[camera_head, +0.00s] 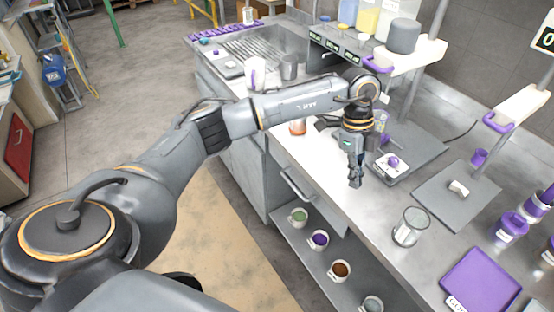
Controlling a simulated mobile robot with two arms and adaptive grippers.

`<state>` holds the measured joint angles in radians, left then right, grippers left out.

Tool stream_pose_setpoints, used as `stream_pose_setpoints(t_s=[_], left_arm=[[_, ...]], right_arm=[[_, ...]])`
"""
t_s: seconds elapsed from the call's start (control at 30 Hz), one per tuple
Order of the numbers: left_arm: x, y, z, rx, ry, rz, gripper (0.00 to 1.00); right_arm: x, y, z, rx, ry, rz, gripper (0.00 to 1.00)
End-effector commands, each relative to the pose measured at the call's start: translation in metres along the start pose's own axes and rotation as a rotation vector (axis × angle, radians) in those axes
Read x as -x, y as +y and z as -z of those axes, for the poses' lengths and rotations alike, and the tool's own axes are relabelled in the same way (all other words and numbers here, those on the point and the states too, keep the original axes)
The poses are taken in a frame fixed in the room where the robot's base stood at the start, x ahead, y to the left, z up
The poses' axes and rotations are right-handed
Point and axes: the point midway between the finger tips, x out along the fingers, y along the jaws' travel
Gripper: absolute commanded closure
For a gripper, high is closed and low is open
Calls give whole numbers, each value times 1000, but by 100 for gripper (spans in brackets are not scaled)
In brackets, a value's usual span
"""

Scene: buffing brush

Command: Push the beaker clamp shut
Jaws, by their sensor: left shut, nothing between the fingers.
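Two stands carry pale blocks with purple curved clamp parts: a nearer purple clamp (497,123) at the right, and a farther purple clamp (377,93) behind my left wrist. I cannot tell which is the beaker clamp, nor whether either is closed. A clear glass beaker (410,227) stands upright on the metal counter (365,225), apart from both clamps. My left gripper (355,184) is shut and empty, pointing down above the counter, left of the nearer clamp and up-left of the beaker. My right gripper is not in view.
A grey stand base (432,196) holds a small white piece (458,188). A white scale with a purple knob (392,163) is right of my gripper. A purple tray (482,283) and purple-labelled jars (510,228) crowd the right. Cups stand on a lower shelf (318,262).

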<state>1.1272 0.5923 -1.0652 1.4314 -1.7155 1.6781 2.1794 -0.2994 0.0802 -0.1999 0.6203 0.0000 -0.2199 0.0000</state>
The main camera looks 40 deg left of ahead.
Motion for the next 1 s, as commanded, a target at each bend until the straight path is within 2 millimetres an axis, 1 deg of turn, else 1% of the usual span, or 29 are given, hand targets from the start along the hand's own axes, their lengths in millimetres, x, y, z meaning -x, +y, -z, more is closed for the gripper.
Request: stream_pose_setpoints(t_s=[0.03, 0.1, 0.27, 0.4, 0.47, 0.8, 1.0], left_arm=[[-5, 4, -8, 29, 33, -6, 100], [-10, 9, -17, 66, 76, -9, 100], [-19, 20, -43, 155, 160, -9, 100], [-26, 31, -69, 237, 220, -5, 100], [-27, 35, -79, 266, 239, -1, 100], [-33, 65, -140, 432, 311, 26, 100], [-33, 79, -166, 499, 328, 42, 100]], right_arm=[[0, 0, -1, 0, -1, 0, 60], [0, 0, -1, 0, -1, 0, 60], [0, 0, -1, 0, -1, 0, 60], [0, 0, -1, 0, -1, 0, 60], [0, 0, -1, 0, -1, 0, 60], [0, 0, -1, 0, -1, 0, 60], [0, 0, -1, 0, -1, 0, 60]])
